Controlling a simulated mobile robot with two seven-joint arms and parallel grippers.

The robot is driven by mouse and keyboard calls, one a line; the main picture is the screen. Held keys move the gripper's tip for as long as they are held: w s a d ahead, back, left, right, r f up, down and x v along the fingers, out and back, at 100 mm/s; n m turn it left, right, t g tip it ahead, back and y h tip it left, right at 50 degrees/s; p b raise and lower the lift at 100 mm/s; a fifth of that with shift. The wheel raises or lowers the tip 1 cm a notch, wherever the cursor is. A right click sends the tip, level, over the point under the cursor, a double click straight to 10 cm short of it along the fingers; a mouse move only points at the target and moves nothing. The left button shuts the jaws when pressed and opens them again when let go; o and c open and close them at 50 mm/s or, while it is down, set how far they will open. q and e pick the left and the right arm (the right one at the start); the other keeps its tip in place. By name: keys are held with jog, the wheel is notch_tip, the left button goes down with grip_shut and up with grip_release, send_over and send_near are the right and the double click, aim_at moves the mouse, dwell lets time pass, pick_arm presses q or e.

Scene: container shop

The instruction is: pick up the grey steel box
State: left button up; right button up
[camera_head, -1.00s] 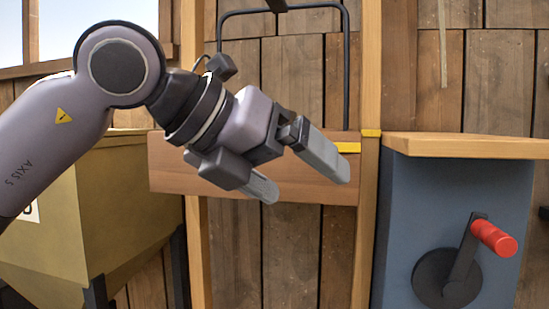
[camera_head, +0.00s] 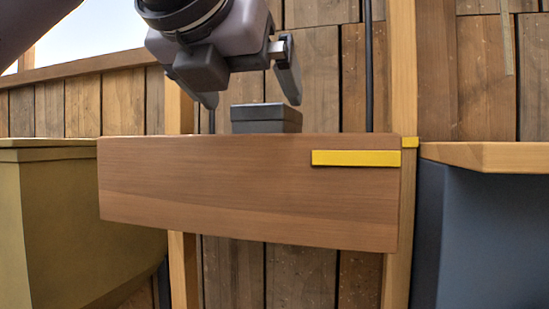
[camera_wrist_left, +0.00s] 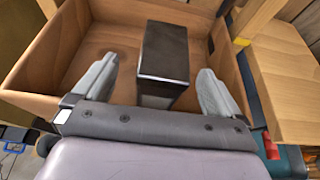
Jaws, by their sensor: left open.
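The grey steel box (camera_head: 266,119) shows above the front wall of a brown wooden bin (camera_head: 215,190). In the left wrist view the steel box (camera_wrist_left: 163,55) looks dark and stands inside the wooden bin (camera_wrist_left: 45,55). My left gripper (camera_head: 252,103) is open and points down over the bin. In the left wrist view its fingers (camera_wrist_left: 158,66) lie on either side of the box, with gaps between them and it. The lower part of the box is hidden by the front wall in the head view. My right gripper is not in view.
A yellow strip (camera_head: 355,158) marks the bin's front. An olive container (camera_head: 80,225) stands to the left. A wooden-topped blue cabinet (camera_head: 490,156) stands to the right. A plank wall and posts are behind the bin. The bin's walls surround the box.

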pick_arm(q)
jog(key=x, duration=0.4)
jog(key=p+x, duration=0.1)
jog(key=x, duration=0.1)
jog(key=shift+s+d+f, duration=0.1)
jog(key=shift+d+f, duration=0.15)
jog(key=shift+d, duration=0.1)
jog(key=c, duration=1.7)
jog(key=shift+r, duration=0.1)
grip_shut()
